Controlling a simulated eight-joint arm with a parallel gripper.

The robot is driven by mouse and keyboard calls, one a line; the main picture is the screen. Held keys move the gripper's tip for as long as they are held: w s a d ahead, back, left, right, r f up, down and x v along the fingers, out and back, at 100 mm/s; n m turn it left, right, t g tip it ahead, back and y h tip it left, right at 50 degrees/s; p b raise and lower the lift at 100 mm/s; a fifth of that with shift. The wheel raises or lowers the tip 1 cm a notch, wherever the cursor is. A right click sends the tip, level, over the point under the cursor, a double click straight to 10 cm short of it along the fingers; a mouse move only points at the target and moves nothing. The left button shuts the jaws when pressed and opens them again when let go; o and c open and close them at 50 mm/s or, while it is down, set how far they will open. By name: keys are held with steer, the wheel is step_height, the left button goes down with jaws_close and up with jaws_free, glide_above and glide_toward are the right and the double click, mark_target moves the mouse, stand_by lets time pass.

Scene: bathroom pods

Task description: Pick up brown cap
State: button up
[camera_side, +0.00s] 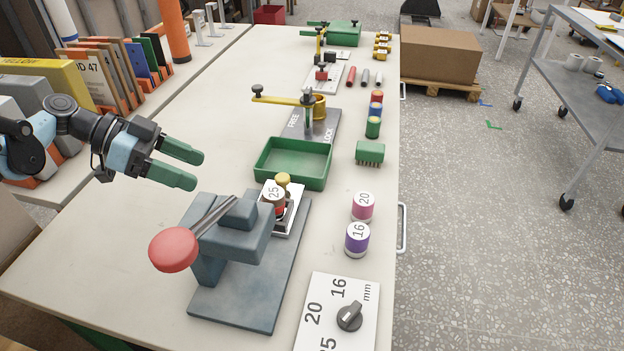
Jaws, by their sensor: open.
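I cannot make out a clearly brown cap. The nearest match in color is a white-topped cylinder (275,198) marked 25, with a reddish side, in the grey lever press (235,290). A pink cylinder (363,206) marked 20 and a purple one (357,239) marked 16 stand upright to the right of the press. Small red (376,96), blue (375,109) and green (373,127) cylinders stand farther back. My gripper (196,171) is open and empty, above the table to the left of the press and apart from everything. Its green fingers point right.
The press has a red-knobbed lever (173,250) slanting toward the front left. A green tray (259,162) sits behind the press. A dial plate (365,310) lies at the front right. A yellow-armed fixture (270,99) stands beyond the tray. The table's left middle is clear.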

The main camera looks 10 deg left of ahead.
mark_target(263, 193)
steer(key=d+f+m, duration=0.1)
steer(key=d, duration=0.1)
steer(key=w+d+f+m+h, duration=0.1)
steer(key=d, duration=0.2)
steer(key=w+d+f+m+g+h, duration=0.1)
steer(key=d+f, duration=0.1)
steer(key=shift+d, duration=0.2)
steer(key=shift+s+r+x, duration=0.1)
steer(key=shift+x, duration=1.25)
steer(key=shift+s+r+x, duration=0.15)
steer(key=shift+x, duration=1.25)
steer(key=c, duration=1.2)
